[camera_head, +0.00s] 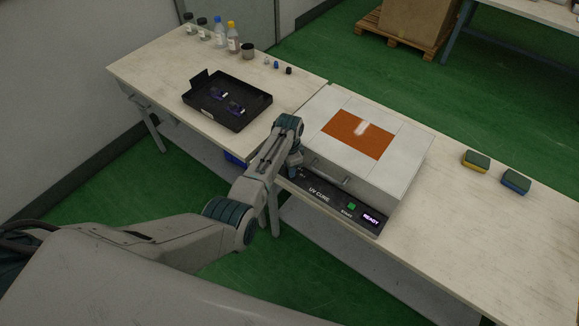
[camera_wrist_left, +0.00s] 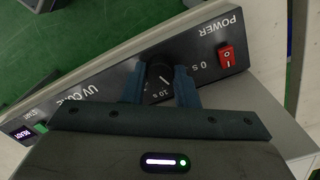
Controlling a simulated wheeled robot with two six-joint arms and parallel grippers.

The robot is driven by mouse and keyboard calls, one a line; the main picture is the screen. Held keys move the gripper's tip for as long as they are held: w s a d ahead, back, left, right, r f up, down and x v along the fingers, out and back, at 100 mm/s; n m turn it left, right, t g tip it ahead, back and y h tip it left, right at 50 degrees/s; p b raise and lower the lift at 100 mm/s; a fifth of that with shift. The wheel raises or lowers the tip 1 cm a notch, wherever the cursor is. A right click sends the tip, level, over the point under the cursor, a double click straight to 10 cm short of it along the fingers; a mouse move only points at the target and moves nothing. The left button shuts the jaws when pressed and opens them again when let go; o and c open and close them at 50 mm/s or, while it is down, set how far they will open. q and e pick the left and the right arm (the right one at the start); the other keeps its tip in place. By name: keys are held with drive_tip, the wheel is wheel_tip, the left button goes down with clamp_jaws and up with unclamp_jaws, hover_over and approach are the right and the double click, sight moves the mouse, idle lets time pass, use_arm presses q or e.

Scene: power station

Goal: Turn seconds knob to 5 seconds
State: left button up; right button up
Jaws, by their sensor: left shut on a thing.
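The UV cure box (camera_head: 385,182) stands on the bench with a dark front control panel. My left gripper (camera_head: 295,170) is at the panel's left end, and the knob is hidden there in the head view. In the left wrist view, the black seconds knob (camera_wrist_left: 157,76) is between the two fingers of my left gripper (camera_wrist_left: 159,83), which is shut on it. A short white pointer line shows on the knob's face. The markings "0 s" and "10 s" are beside the knob; the exact setting is hard to read. My right gripper is not in view.
A red power switch (camera_wrist_left: 227,55) is close beside the knob. A green start button (camera_head: 351,206) and a lit "READY" display (camera_head: 371,219) are farther along the panel. A black tray (camera_head: 250,117), bottles (camera_head: 233,36) and two sponges (camera_head: 476,160) are on the benches.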

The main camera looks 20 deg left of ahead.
use_arm(q)
drive_tip(key=o, duration=1)
drive_tip(key=shift+r, duration=0.1)
wheel_tip(320, 180, up, 11)
drive_tip(key=shift+w+f+b, duration=0.1)
drive_tip(key=shift+f+b, duration=0.05)
drive_tip(key=shift+b, duration=1)
